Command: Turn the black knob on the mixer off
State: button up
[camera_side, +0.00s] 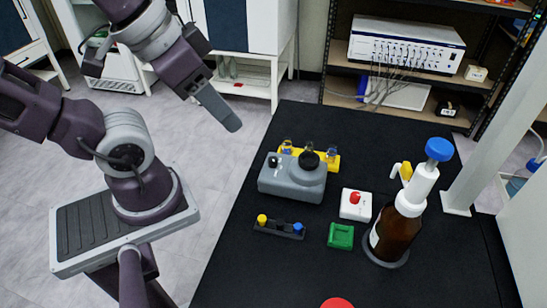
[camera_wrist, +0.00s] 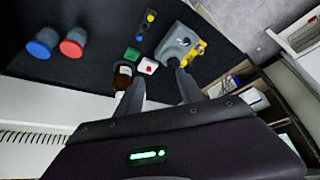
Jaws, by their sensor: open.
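The grey mixer (camera_side: 290,182) stands on the black table. A small black knob (camera_side: 273,161) is on its left side, and a larger round black head (camera_side: 309,159) sits on its right side. The mixer also shows in the wrist view (camera_wrist: 176,44), near the tip of the right finger; the knob is too small there to make out surely. My gripper (camera_side: 226,116) is up and to the left of the mixer, apart from it, off the table's left edge in the side view. In the wrist view, its two fingers (camera_wrist: 158,86) are spread with nothing between them.
A yellow rack (camera_side: 332,164) with vials is behind the mixer. In front are a black holder (camera_side: 279,229) with yellow and blue caps, a green block (camera_side: 341,236) and a white red-button box (camera_side: 355,205). A brown bottle (camera_side: 396,235) stands right. The table's front left is clear.

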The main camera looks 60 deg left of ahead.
jog(key=w+a+f+m+g, duration=0.1)
jog(key=w+f, duration=0.1)
jog(key=w, duration=0.3)
jog(key=m+g, duration=0.4)
jog(key=g, duration=0.1)
send_over(274, 158)
notch_tip(274, 158, down, 17)
jog(key=shift+s+f, duration=0.1)
notch_tip(274, 158, down, 7)
jog(key=shift+f, duration=0.1)
grip_shut()
